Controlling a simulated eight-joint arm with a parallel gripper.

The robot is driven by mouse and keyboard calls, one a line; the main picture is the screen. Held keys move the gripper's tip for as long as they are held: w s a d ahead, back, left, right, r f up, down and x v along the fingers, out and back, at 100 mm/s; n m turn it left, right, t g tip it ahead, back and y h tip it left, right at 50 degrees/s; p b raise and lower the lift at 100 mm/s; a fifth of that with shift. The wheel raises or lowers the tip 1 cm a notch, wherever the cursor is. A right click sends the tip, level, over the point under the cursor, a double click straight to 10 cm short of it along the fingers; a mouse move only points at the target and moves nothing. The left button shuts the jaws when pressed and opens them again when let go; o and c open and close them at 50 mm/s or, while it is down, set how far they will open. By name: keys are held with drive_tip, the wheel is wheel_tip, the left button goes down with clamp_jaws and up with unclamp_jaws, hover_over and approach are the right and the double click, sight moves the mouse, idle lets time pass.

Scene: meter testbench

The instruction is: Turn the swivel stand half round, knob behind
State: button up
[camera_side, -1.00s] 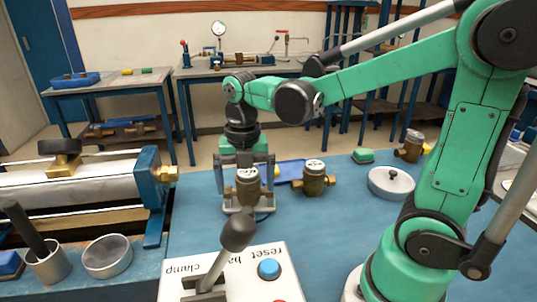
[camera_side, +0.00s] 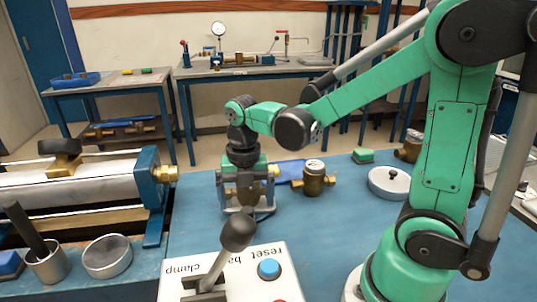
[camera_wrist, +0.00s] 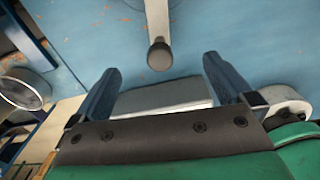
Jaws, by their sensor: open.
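My gripper (camera_side: 246,196) hangs low at the middle left of the blue bench, fingers apart, over a small upright piece that it mostly hides in the side view. Brass (camera_side: 274,171) shows at its right edge. In the wrist view my open gripper (camera_wrist: 160,68) has a pale grey block (camera_wrist: 165,97) between its fingers. Beyond the fingertips lies a light grey bar (camera_wrist: 157,18) with a dark round knob (camera_wrist: 159,54) at its near end. I cannot tell whether this bar belongs to the swivel stand. Contact between fingers and stand cannot be seen.
A brass meter (camera_side: 314,180) stands close to the right. A white box (camera_side: 255,277) with a black-knobbed lever (camera_side: 238,232) is in front. A clamp rig (camera_side: 80,185) stands left. Bare bench (camera_side: 345,235) lies right of the box.

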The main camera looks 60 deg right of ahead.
drive_tip(key=shift+f, duration=0.9)
drive_tip(key=shift+c, duration=1.4)
